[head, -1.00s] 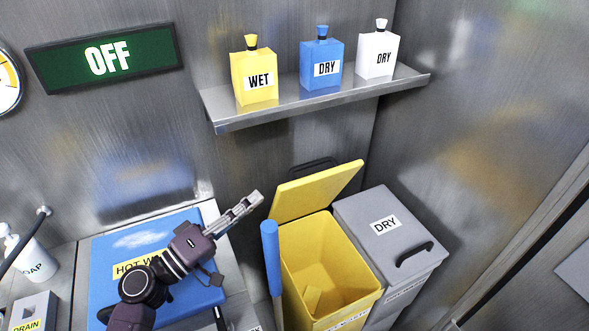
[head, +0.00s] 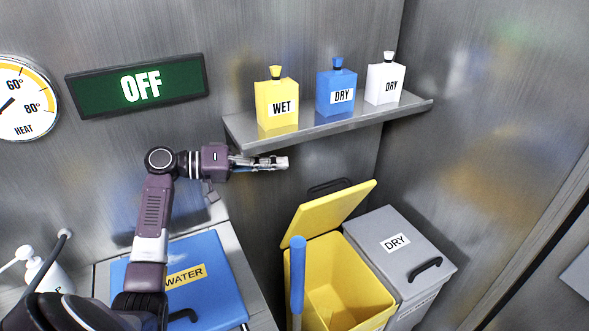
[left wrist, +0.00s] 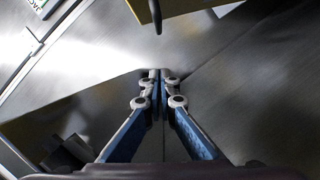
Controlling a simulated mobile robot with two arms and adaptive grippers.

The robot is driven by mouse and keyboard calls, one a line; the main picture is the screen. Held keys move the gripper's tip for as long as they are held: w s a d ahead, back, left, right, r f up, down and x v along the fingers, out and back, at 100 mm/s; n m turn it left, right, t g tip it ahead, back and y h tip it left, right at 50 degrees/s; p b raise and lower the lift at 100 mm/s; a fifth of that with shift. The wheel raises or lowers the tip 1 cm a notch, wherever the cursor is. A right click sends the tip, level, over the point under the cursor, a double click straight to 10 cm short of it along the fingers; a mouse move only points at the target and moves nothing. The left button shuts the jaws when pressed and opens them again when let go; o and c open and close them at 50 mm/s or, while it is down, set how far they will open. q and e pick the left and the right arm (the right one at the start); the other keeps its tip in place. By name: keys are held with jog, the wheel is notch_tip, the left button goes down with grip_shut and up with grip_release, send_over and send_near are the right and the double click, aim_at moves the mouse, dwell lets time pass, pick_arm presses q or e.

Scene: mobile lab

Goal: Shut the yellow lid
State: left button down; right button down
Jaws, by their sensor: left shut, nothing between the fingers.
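The yellow lid (head: 330,212) stands open, tilted up at the back of the yellow bin (head: 350,265), its black handle (head: 328,186) behind it. The bin's inside shows. My left gripper (head: 287,163) is shut and empty, pointing right, up and to the left of the lid, just below the shelf, and apart from the lid. In the left wrist view its closed fingers (left wrist: 160,75) point at a dark yellowish panel, probably the lid's back, with a dark bar (left wrist: 155,15) that looks like the handle. My right gripper is not in view.
The shelf (head: 340,124) with yellow, blue and white bottles is close above my left gripper. A closed grey DRY bin (head: 398,232) stands right of the yellow bin. A blue-topped pole (head: 298,245) rises before the yellow bin. A blue cover (head: 215,290) lies left.

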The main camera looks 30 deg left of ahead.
aim_at(319, 211)
pick_arm(q)
jog(key=w+d+f, duration=0.3)
jog(key=w+d, duration=0.1)
jog(key=d, duration=0.4)
jog(key=shift+w+d+f, duration=0.15)
jog(key=shift+f, duration=0.15)
jog(key=s+d+f+m+y+b, duration=0.1)
jog(key=s+d+f+m+b, duration=0.2)
jog(key=d, duration=0.6)
jog(key=shift+s+f+m, duration=0.4)
jog(key=shift+s, duration=0.8)
